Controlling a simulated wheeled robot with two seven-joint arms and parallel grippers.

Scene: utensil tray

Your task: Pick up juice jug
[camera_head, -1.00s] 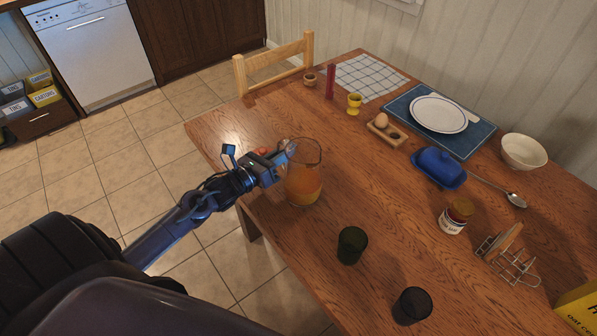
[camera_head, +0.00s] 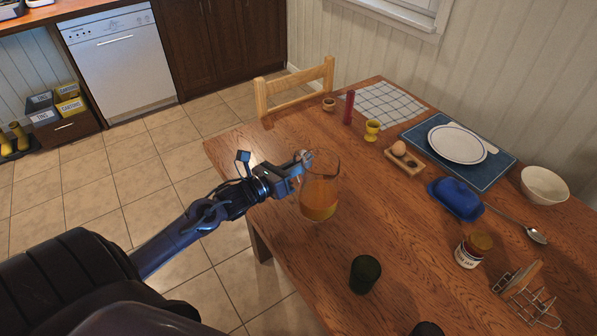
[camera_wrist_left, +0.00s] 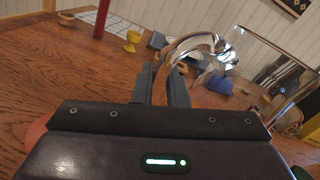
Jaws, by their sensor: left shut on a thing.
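The juice jug (camera_head: 319,198) is clear glass with orange juice in its lower part. It is upright near the table's left edge and appears slightly above the tabletop. My left gripper (camera_head: 301,162) is at the jug's upper left side, shut on its handle. In the left wrist view, the curved glass handle (camera_wrist_left: 198,42) rises from between the dark fingers (camera_wrist_left: 162,85), and the jug's clear rim and wall (camera_wrist_left: 275,60) show at the right. The fingers partly hide the grip point. My right gripper is out of view.
A dark green cup (camera_head: 365,273) stands in front of the jug, with another dark cup (camera_head: 427,329) at the bottom edge. A jar (camera_head: 472,250), blue butter dish (camera_head: 455,198) and egg holder (camera_head: 404,161) are to the right. A wooden chair (camera_head: 296,91) stands behind.

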